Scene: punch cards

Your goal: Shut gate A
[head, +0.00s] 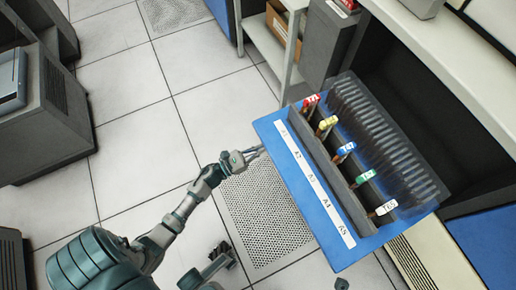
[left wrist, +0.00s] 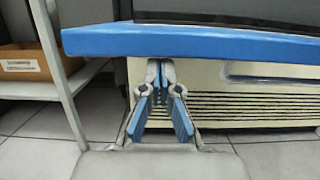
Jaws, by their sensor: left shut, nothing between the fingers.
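A blue panel (head: 310,200) with a white strip of labels that start with A lies open and roughly flat at the front of the card unit; I take it to be gate A. Its blue edge (left wrist: 190,42) spans the top of the left wrist view. My left gripper (head: 258,152) is shut and empty at the panel's left edge. In the left wrist view the closed fingers (left wrist: 160,90) point at the underside of that edge; whether they touch it I cannot tell.
Behind the panel, a dark trough holds red (head: 311,100), yellow (head: 328,122), blue (head: 345,149), green (head: 364,177) and white (head: 387,208) tags, beside a clear rack of cards (head: 375,125). A shelf with a cardboard box (head: 284,20) stands behind. Tiled floor at left is open.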

